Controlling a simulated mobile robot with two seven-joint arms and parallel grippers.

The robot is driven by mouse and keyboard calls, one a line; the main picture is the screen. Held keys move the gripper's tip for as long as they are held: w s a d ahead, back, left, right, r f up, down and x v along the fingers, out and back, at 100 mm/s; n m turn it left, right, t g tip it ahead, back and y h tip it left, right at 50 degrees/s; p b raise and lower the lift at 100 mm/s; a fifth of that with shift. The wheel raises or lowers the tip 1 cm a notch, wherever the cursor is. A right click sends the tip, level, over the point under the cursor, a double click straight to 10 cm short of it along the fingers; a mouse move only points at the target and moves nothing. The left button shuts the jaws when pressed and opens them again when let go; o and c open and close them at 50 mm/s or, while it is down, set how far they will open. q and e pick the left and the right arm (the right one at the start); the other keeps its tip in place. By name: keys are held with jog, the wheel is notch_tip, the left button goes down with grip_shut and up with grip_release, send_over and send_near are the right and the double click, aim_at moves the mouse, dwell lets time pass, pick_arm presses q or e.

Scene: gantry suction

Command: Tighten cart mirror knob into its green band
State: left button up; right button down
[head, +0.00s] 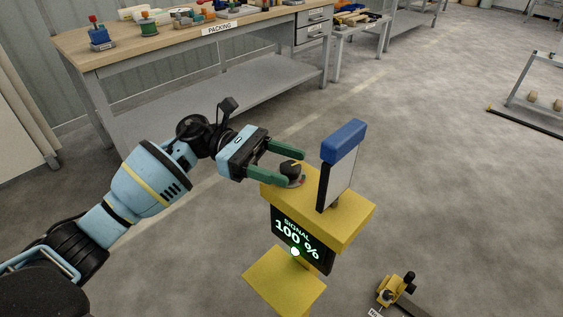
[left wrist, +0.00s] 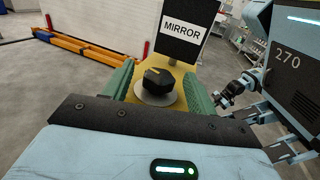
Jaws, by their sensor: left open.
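The yellow cart (head: 350,232) carries a black faceted knob (head: 289,168) on its top. In the left wrist view the knob (left wrist: 158,82) shows a yellow pointer line and sits on a pale round disc (left wrist: 172,101). A bit of red shows on the disc's edge in the head view; I cannot make out a green band. The mirror (head: 338,178), a pale panel with a blue top, stands beside the knob. My left gripper (head: 302,167) is open, its green fingers on either side of the knob. I cannot tell whether they touch it. My right gripper is not in view.
The cart's screen (head: 297,238) reads "SIGNAL 100 %". A packing bench (head: 195,50) with small devices stands behind. A small yellow and black device (head: 395,289) is on the floor at lower right. The floor right of the cart is mostly clear.

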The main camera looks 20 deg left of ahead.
pick_arm(q)
jog(key=a+b, duration=0.1)
jog(key=a, duration=0.6)
jog(key=shift+w+a, duration=0.15)
jog(key=shift+a, duration=0.25)
